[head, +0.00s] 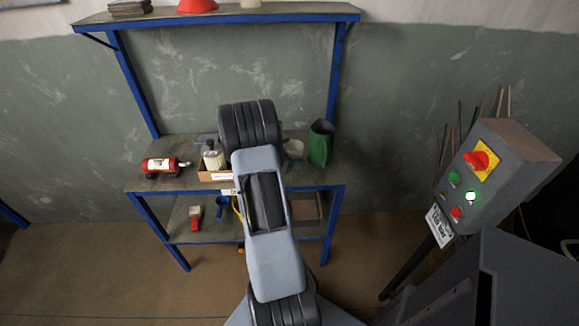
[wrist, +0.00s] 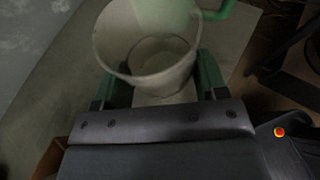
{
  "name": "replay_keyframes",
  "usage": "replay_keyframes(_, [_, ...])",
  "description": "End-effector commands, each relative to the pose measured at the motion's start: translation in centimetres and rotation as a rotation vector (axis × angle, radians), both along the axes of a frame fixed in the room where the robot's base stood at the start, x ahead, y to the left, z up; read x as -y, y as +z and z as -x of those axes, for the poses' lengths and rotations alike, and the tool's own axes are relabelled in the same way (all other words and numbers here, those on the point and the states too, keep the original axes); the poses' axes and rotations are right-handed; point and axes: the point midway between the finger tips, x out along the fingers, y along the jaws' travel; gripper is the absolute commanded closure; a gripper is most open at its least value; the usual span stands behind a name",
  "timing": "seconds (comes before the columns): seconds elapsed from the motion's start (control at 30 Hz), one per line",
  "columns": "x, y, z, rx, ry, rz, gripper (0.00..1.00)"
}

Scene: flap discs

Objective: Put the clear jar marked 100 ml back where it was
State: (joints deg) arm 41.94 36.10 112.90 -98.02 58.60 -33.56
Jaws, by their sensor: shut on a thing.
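The clear jar (wrist: 143,62) is a pale, see-through, open-topped cup in the wrist view. My gripper (wrist: 158,82) is shut on it, with one finger on each side. Its mouth faces the camera, and no 100 ml mark is readable. My arm hides the gripper there. I cannot tell whether the jar's base touches the bench.
The green jug (head: 321,144) stands close beside the jar; its handle (wrist: 219,10) shows in the wrist view. Left of my arm are a cardboard box (head: 214,175), a white bottle (head: 213,157) and a red cylinder (head: 160,165). A control box (head: 500,165) stands at right.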

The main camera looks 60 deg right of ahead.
Motion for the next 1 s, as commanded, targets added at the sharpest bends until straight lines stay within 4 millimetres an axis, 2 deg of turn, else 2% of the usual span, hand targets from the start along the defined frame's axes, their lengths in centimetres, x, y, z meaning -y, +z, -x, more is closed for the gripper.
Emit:
replay_keyframes(0.33, [0.3, -3.5, -0.3, -0.001, -0.001, -0.001, 0.61])
replay_keyframes(0.73, [0.4, -4.0, -0.3, 0.000, -0.001, 0.000, 0.61])
replay_keyframes(0.77, [0.3, -3.9, -0.3, 0.001, -0.001, 0.000, 0.32])
replay_keyframes(1.0, [0.3, -3.8, -0.3, 0.000, -0.001, 0.000, 0.09])
